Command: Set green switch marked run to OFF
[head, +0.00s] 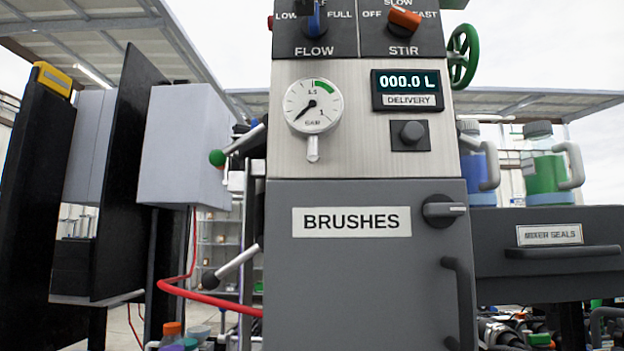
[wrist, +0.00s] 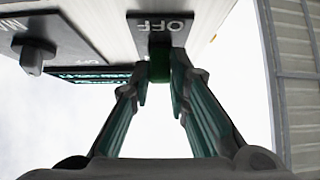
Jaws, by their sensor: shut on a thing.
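The green switch (wrist: 159,69) shows in the wrist view between my fingertips, just below a dark plate (wrist: 160,30) with OFF lettering that appears upside down. My gripper (wrist: 160,84) has one finger on each side of the green switch and is shut on it. The fingertips hide part of the switch, and no RUN lettering is readable. In the head view my gripper is not seen. A green piece (head: 455,4) is cut off at the top edge there; I cannot tell if it is the switch.
In the head view, the cabinet panel carries the FLOW knob (head: 316,22), the orange STIR knob (head: 405,19), a gauge (head: 312,106) and the delivery display (head: 407,89). A green handwheel (head: 463,57) sticks out at the right. A dark knob (wrist: 36,58) is left in the wrist view.

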